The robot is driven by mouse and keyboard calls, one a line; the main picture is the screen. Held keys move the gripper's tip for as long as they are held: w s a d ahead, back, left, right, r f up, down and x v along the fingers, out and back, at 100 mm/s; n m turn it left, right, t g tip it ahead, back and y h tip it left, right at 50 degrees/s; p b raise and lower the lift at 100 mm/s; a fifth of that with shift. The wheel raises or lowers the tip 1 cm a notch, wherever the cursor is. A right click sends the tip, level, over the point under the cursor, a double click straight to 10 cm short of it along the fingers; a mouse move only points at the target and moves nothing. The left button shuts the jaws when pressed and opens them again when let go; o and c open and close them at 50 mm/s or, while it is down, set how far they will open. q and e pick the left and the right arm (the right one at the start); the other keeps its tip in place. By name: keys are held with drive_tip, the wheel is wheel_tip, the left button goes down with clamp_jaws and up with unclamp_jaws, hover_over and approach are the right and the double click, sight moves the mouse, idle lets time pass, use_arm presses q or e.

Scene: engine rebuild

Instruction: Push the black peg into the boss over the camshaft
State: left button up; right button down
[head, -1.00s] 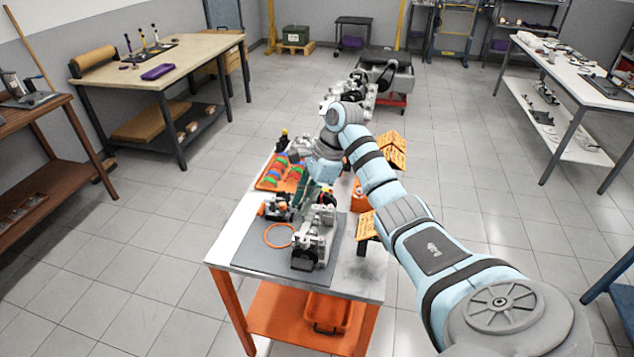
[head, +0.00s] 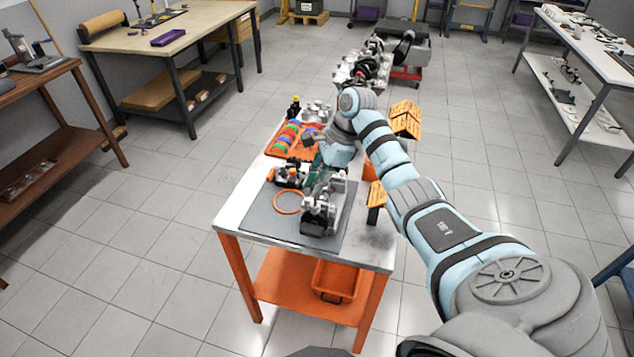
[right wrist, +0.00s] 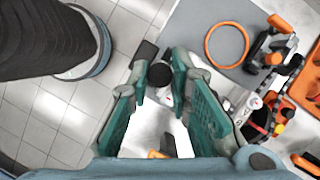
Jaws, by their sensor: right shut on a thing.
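My right gripper (head: 318,186) is over the metal cart, just behind the grey engine part (head: 322,216) on the mat. In the right wrist view its teal fingers (right wrist: 160,70) are shut on a black peg (right wrist: 159,76), seen end-on as a dark round shape between the fingertips. The boss and the camshaft cannot be made out; the fingers and arm cover much of that area. I cannot tell whether the peg touches the boss. My left gripper is not in view.
An orange ring (head: 287,202) lies on the grey mat (head: 262,219). A small black-and-orange assembly (head: 289,175) stands behind it. An orange tray (head: 279,149) with coloured parts is at the back left of the cart. Orange boards (head: 376,194) stand at its right edge.

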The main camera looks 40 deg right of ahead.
sight(317, 204)
drive_tip(key=shift+f+b, duration=1.9)
drive_tip(key=shift+f, duration=0.25)
idle(1.3)
drive_tip(key=c, duration=1.8)
unclamp_jaws()
drive_tip(key=shift+o, duration=0.5)
drive_tip(key=shift+r, duration=0.2)
drive_tip(key=shift+r+p, duration=1.05)
drive_tip(key=shift+r, duration=0.3)
drive_tip(key=o, duration=0.5)
drive_tip(key=shift+o, duration=0.2)
